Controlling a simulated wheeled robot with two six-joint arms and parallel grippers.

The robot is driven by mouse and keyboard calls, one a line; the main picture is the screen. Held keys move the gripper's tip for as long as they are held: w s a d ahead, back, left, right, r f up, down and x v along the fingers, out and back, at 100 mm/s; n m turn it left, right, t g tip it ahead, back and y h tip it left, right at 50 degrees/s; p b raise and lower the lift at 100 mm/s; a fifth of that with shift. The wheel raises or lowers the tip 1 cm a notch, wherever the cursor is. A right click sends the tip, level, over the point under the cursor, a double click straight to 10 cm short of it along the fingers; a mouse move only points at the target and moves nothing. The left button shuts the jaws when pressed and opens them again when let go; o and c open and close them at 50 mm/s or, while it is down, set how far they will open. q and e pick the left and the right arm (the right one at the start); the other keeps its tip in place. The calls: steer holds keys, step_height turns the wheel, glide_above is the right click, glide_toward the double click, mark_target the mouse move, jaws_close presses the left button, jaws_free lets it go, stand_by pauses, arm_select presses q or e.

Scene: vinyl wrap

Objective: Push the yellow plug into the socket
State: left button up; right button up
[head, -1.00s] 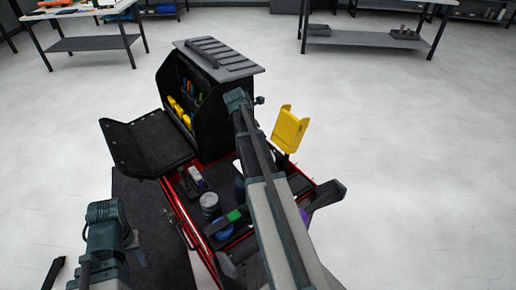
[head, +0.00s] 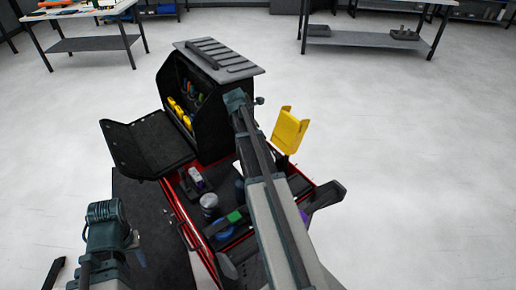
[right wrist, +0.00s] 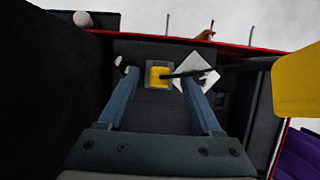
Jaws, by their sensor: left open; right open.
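In the right wrist view the yellow plug (right wrist: 159,76) shows as a small yellow block in a grey square frame, which looks like the socket (right wrist: 150,61). I cannot tell how deep it sits. A dark cable leads off to its right. My right gripper (right wrist: 158,82) is open, with a blue-grey finger on each side of the plug and a gap to both. In the head view my right arm hides the plug, socket and right gripper. My left gripper (head: 98,260) is at the lower left, away from the cart, its fingers mostly hidden.
A white card (right wrist: 196,72) lies close to my right finger. A yellow holder (head: 290,130) stands at the cart's right edge. A black tool cabinet (head: 210,115) stands at the cart's back. Cans (head: 209,203) and boxes fill the red cart (head: 172,212). The floor right of it is clear.

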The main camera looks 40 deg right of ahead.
steer(key=p+v, duration=1.2)
steer(key=v, duration=0.1)
steer(key=shift+r, duration=0.2)
steer(key=s+a+f+m+y, duration=0.1)
steer(key=s+a+m, duration=0.3)
steer(key=a, duration=0.9)
steer(key=s+a+f+m+y+b, duration=0.1)
steer(key=s+a+m, duration=0.4)
steer(key=a, duration=0.8)
steer(key=s+a+f+m+y+b, duration=0.1)
steer(key=s+a+m, duration=0.3)
steer(key=s+a, duration=0.5)
steer(key=a, duration=0.4)
steer(key=shift+s+a+f+m, duration=0.25)
steer(key=shift+a+f+m, duration=0.05)
steer(key=shift+a+m, duration=0.1)
